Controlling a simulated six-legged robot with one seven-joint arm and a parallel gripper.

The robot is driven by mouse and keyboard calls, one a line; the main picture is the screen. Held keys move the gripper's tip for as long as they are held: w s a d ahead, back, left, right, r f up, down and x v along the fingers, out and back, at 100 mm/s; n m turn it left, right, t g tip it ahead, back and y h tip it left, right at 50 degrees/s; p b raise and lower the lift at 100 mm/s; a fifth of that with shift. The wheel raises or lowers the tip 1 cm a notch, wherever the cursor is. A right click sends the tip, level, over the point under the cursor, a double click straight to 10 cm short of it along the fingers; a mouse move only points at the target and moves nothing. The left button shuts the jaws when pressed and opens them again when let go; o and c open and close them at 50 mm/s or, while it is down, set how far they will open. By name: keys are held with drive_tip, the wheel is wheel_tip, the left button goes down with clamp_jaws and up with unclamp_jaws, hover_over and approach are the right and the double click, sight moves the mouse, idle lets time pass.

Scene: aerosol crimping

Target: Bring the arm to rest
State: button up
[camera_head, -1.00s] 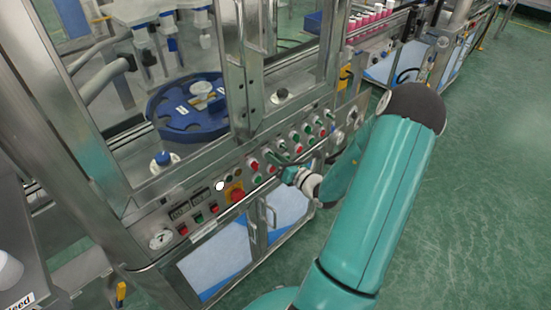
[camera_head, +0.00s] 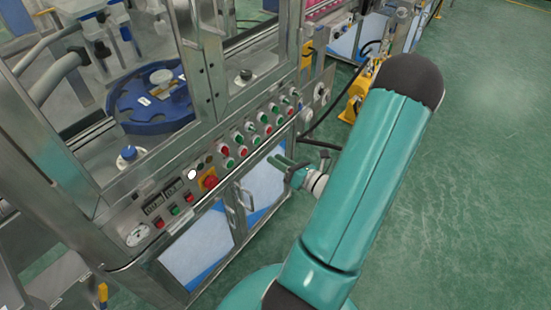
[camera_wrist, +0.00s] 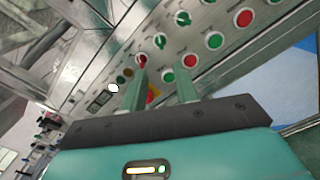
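My teal arm (camera_head: 365,180) reaches up on the right of the head view, bent at a dark rounded joint. My gripper (camera_head: 277,161) hangs left of it, in front of the crimping machine's lower front. In the wrist view my gripper (camera_wrist: 162,80) shows two green fingers apart with nothing between them. The control panel (camera_head: 222,172), with red and green buttons, lies beyond the fingertips. The gripper appears clear of the panel, though the exact gap cannot be told.
A red emergency stop (camera_head: 209,182) on a yellow plate sits on the panel. Cabinet doors with handles (camera_head: 246,200) are below. A blue round turntable (camera_head: 150,108) is inside the machine frame. A yellow device (camera_head: 354,98) stands behind my arm. Green floor at the right is open.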

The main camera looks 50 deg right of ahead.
idle(0.4)
drive_tip(key=w+a+r+n+g+y, duration=0.1)
drive_tip(key=a+r+n+g+y, duration=0.25)
drive_tip(key=a+n, duration=0.4)
drive_tip(key=w+a+r+n+g+y, duration=0.1)
drive_tip(key=a+r+n+g+y, duration=0.2)
drive_tip(key=a+n+g, duration=0.35)
drive_tip(key=w+a+r+n+g+y, duration=0.1)
drive_tip(key=a+r+n+g+y, duration=0.2)
drive_tip(key=a+n, duration=0.6)
drive_tip(key=s+a+r+n+h, duration=0.2)
drive_tip(key=a+r+n+h, duration=0.2)
drive_tip(key=r+n, duration=0.3)
drive_tip(key=s+a+r+n+h, duration=0.3)
drive_tip(key=r+n+h, duration=0.3)
drive_tip(key=n, duration=0.5)
drive_tip(key=shift+s+a+r+n+t, duration=0.35)
drive_tip(key=shift+a+r+n, duration=0.1)
drive_tip(key=shift+a, duration=0.45)
drive_tip(key=shift+d, duration=0.15)
